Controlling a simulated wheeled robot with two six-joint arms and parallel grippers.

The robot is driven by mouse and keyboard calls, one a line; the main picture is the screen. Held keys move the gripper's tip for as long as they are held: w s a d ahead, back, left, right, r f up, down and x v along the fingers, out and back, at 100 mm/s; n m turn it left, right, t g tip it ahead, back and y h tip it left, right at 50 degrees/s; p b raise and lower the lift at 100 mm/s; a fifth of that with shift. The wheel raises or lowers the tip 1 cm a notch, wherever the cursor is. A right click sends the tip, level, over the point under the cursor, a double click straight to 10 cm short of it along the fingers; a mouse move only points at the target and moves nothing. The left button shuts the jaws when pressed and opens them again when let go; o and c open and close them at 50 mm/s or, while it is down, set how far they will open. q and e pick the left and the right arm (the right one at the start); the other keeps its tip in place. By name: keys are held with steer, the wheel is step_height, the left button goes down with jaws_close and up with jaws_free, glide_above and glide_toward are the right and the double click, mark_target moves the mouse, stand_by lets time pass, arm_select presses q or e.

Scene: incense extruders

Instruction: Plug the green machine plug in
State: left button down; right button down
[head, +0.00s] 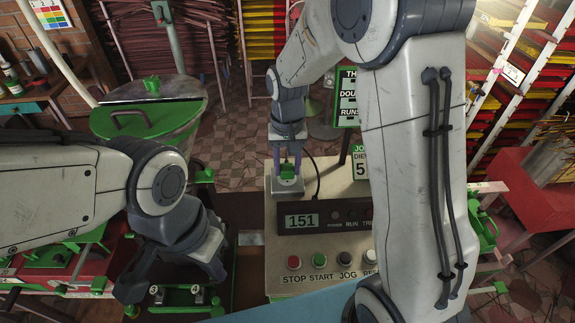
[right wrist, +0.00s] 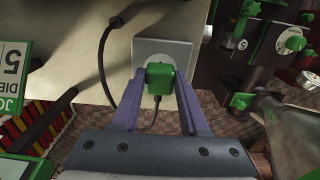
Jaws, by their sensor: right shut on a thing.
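The green plug (right wrist: 160,78) is between the two purple fingertips of my right gripper (right wrist: 160,75), which is shut on it. A dark cord runs from the plug back towards the wrist. The plug is at a pale square socket plate (right wrist: 166,50) on the beige machine top; I cannot tell whether it is fully seated.
The control panel (head: 325,217) reads 151, with several buttons (head: 318,262) below it. A dark cable (right wrist: 103,60) curves over the machine top left of the plate. Green-and-white signs (head: 349,95) stand behind. A lidded metal vat (head: 150,118) is at back left.

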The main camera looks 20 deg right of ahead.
mark_target(287, 169)
steer(key=shift+p, duration=0.45)
stand_by(1.3)
steer(key=shift+f+b, duration=0.45)
steer(key=shift+f, duration=0.2)
steer(key=shift+c, duration=1.7)
jaws_free()
step_height(287, 169, up, 11)
steer(key=b, duration=0.2)
steer(key=shift+f, duration=0.2)
